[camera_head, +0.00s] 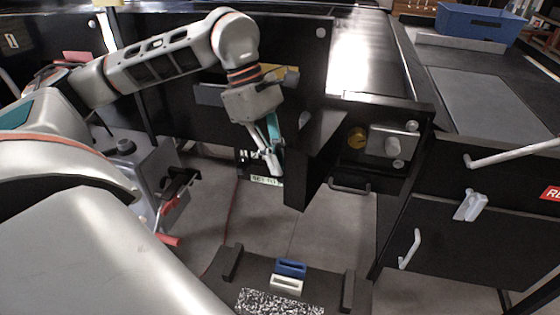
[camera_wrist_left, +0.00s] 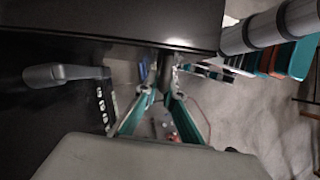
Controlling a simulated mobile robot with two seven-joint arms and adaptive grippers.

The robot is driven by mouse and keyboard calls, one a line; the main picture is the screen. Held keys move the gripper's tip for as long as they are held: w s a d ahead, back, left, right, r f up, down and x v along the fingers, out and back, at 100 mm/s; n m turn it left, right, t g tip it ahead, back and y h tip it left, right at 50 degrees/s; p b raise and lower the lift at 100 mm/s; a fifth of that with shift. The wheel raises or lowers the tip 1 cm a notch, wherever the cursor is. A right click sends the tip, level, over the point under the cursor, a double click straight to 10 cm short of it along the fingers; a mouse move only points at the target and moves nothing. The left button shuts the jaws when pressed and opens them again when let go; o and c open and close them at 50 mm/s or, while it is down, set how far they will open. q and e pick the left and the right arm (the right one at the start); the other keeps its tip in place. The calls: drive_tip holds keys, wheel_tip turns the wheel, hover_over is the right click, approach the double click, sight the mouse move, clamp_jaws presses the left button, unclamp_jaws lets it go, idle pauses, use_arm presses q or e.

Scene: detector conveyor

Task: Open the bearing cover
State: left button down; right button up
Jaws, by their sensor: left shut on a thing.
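The bearing cover (camera_head: 306,172) is a black panel that stands out at an angle from the side of the conveyor. My left gripper (camera_head: 272,160) points down at the left side of the cover. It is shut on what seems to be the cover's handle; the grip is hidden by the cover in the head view. My right gripper is not in view.
A black cabinet with light handles (camera_head: 411,249) stands at the right. A blue crate (camera_head: 482,22) is at the far right.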

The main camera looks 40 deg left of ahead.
use_arm(q)
drive_tip(key=shift+w+r, duration=0.1)
drive_tip(key=c, duration=2.4)
unclamp_jaws()
drive_tip(key=shift+c, duration=0.2)
drive_tip(key=v, duration=1.2)
